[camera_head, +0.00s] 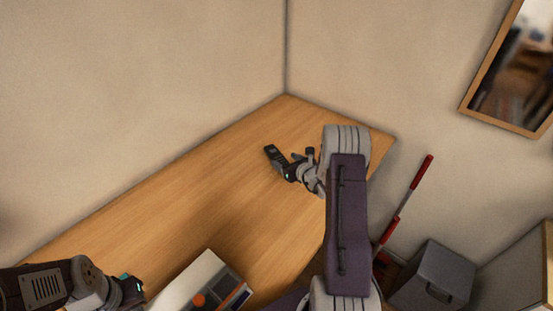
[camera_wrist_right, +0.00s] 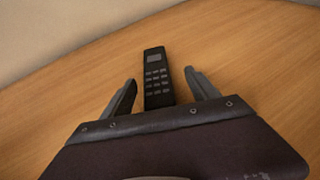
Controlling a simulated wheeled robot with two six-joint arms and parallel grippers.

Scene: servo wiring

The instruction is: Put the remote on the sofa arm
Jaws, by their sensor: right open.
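The remote (camera_head: 271,152) is black with a small screen and grey keys, and lies on the wooden table (camera_head: 150,215) toward its far corner. It also shows in the right wrist view (camera_wrist_right: 156,66), lengthwise between the fingers. My right gripper (camera_head: 280,163) is open at the near end of the remote, with one finger on each side and a gap to each; it also shows in the right wrist view (camera_wrist_right: 158,76). My left gripper (camera_head: 138,290) is at the lower left, away from the remote; its fingers are too unclear to read. No sofa arm is in view.
A white-sided box (camera_head: 190,281) with an orange item stands at the table's near edge. A grey bin (camera_head: 436,278) and a red-and-grey pole (camera_head: 408,200) are right of the table. Walls border the far sides. The table's left middle is clear.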

